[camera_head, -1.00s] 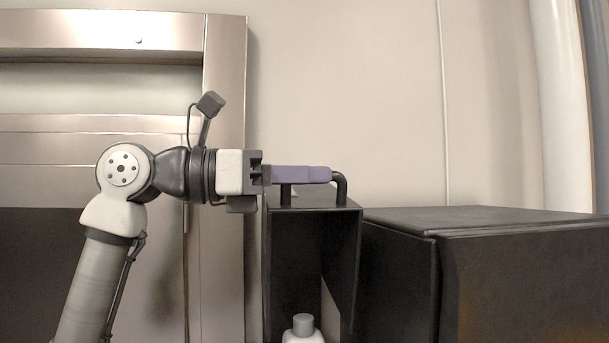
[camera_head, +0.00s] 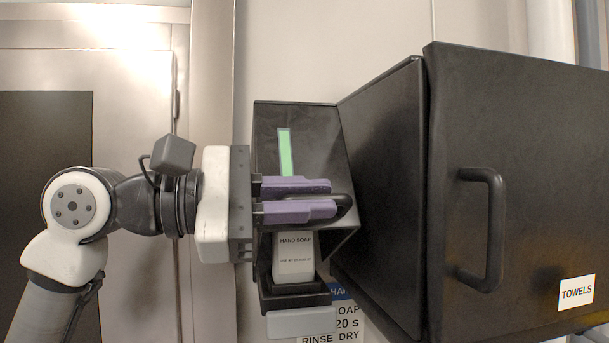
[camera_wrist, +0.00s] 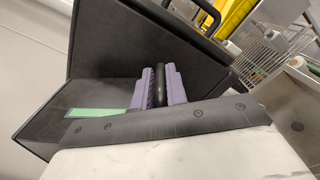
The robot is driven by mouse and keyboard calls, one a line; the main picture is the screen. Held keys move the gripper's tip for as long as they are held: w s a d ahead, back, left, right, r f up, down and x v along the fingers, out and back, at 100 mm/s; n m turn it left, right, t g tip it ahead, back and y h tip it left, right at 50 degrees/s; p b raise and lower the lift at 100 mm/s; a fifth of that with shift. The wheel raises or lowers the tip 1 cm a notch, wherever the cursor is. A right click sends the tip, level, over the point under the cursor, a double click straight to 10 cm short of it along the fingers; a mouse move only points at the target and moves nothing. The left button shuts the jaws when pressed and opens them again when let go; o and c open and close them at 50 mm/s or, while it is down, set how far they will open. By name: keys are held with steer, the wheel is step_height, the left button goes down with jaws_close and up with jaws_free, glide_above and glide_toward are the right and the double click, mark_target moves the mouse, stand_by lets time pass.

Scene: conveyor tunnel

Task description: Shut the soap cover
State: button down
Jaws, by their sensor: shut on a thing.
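The soap cover (camera_head: 297,125) is a black hood with a green strip on its face, tilted above a white hand soap bottle (camera_head: 293,262). The bottle's label and lower part show below the cover. My gripper (camera_head: 325,198) comes from the left, with its purple fingers above and below the cover's black bar handle (camera_head: 345,204). In the wrist view, the fingers are shut on both sides of the handle (camera_wrist: 160,82). The cover's face (camera_wrist: 50,105) and its green strip show beside them. My fingers hide part of the cover and handle.
A large black towels box (camera_head: 530,170) with a bar handle (camera_head: 490,225) stands close on the right. A notice (camera_head: 342,320) is on the wall below the soap holder. A grey tray (camera_head: 302,322) sits under the bottle.

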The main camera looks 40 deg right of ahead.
steer(key=shift+w+d+f+m+b, duration=0.5)
steer(key=shift+w+f+m+b, duration=0.5)
steer(key=shift+f, duration=1.25)
steer(key=shift+w+d+f+m+b, duration=0.55)
steer(key=shift+f+b, duration=0.75)
steer(key=shift+f, duration=0.95)
steer(key=shift+w+d+f+m+b, duration=0.4)
steer(key=shift+w+f+m+b, duration=0.6)
steer(key=shift+f, duration=1.25)
steer(key=shift+s+f, duration=0.1)
steer(key=shift+s, duration=0.05)
steer(key=c, duration=1.5)
jaws_free()
steer(key=shift+f, duration=0.1)
steer(key=shift+o, duration=0.2)
steer(key=b+v, duration=0.1)
steer(key=v, duration=1.2)
steer(key=shift+w+a, duration=0.25)
steer(key=shift+w, duration=0.1)
